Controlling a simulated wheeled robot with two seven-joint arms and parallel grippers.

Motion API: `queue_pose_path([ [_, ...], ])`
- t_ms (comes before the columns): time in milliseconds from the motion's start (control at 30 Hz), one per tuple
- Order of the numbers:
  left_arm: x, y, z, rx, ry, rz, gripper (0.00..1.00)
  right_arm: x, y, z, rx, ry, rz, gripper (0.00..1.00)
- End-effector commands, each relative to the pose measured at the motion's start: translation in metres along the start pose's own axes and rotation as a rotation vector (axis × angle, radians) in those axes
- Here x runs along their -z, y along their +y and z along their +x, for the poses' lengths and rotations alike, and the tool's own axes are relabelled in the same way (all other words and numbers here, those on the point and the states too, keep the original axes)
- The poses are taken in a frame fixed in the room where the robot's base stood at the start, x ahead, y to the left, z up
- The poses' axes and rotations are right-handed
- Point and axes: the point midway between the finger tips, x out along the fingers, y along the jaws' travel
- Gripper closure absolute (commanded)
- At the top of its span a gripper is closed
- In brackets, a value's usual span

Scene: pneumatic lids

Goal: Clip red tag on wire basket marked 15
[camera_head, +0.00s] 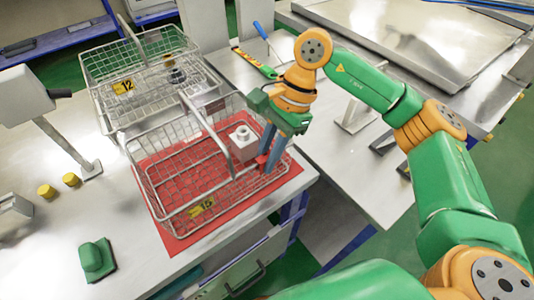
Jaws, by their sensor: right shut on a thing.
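The wire basket marked 15 (152,185) stands on a red mat (180,243) at the table's front. Its yellow 15 plate (201,207) is on the near side. A grey-white block with a round knob (243,143) sits inside the basket. My right gripper (268,163) points down at the basket's right end, beside this block. It is shut on the red tag (261,159), of which only a small part shows between the fingers. I cannot tell whether the tag touches the basket wire. My left gripper is out of view.
A second wire basket marked 12 (92,75) stands behind. A green object (96,260) and two yellow caps (71,180) lie at left. The table's right edge is close to the basket.

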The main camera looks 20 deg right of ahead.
Motion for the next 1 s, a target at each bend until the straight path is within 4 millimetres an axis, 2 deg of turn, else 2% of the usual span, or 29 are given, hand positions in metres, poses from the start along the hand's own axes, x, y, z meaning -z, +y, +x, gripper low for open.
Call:
queue_pose_path([
  [400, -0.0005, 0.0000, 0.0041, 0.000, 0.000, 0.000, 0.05, 0.0013, 0.0000, 0.0031, 0.000, 0.000, 0.000, 1.00],
  [433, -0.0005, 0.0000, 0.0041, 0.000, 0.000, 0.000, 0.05, 0.0013, 0.0000, 0.0031, 0.000, 0.000, 0.000, 0.76],
  [533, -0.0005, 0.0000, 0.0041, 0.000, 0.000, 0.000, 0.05, 0.0013, 0.0000, 0.0031, 0.000, 0.000, 0.000, 0.49],
  [567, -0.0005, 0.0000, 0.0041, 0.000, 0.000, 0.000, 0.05, 0.0013, 0.0000, 0.0031, 0.000, 0.000, 0.000, 0.43],
  [767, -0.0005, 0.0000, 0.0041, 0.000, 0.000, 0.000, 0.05, 0.0013, 0.0000, 0.0030, 0.000, 0.000, 0.000, 0.43],
  [867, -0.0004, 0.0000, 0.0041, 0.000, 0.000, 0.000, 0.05, 0.0013, 0.0000, 0.0031, 0.000, 0.000, 0.000, 0.22],
  [900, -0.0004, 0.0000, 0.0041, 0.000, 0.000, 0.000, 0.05, 0.0013, 0.0000, 0.0031, 0.000, 0.000, 0.000, 0.18],
  [1000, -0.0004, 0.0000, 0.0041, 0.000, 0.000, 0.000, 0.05, 0.0013, 0.0000, 0.0031, 0.000, 0.000, 0.000, 0.18],
])
